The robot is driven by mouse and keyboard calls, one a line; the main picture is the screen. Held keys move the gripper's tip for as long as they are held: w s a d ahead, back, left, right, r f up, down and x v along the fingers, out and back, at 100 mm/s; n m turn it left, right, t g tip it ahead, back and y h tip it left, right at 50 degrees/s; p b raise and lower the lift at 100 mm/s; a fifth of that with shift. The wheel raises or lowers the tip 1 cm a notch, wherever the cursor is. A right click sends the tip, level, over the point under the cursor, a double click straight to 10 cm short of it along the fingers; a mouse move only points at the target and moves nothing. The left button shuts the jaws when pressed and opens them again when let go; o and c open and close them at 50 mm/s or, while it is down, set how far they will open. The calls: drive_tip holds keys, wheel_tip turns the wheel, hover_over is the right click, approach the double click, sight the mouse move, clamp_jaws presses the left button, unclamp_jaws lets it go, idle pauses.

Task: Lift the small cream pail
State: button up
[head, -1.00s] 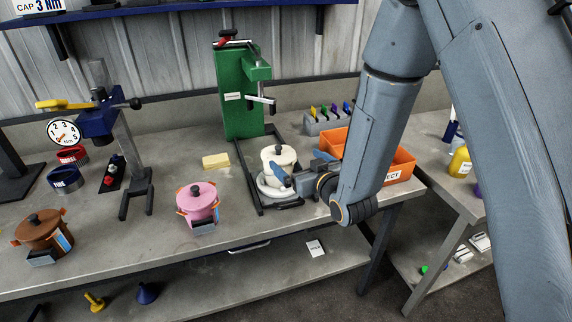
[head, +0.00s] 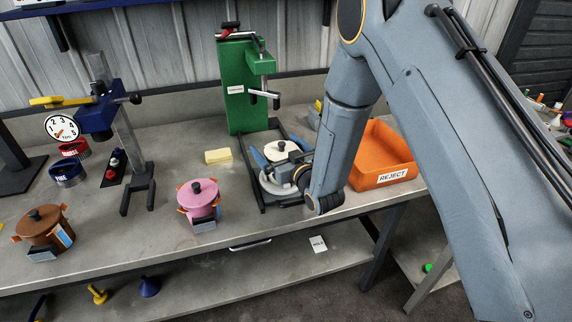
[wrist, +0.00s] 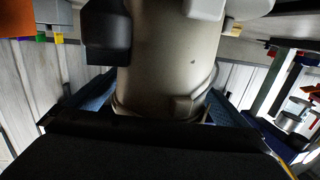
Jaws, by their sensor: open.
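The small cream pail (head: 281,148), with a dark knob on its lid, stands on a pale round plate (head: 272,187) in the base of the green press stand (head: 240,85). My gripper (head: 277,154) is open, with its blue fingers on either side of the pail. In the wrist view the pail's body (wrist: 165,65) fills the middle, between the two blue fingers. I cannot tell whether the fingers touch it. The gripper and wrist hide the pail's lower front in the head view.
An orange REJECT bin (head: 382,160) stands right of my wrist. A pink pot (head: 199,205), a brown pot (head: 43,230) and a yellow block (head: 218,156) are to the left. The press's black handle (head: 264,95) hangs above and behind the pail.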

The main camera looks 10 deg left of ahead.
drive_tip(key=shift+w+a, duration=0.15)
drive_tip(key=shift+w, duration=0.05)
drive_tip(key=c, duration=1.6)
drive_tip(key=shift+c, duration=1.3)
drive_tip(key=shift+r, duration=0.2)
drive_tip(key=shift+c, duration=0.2)
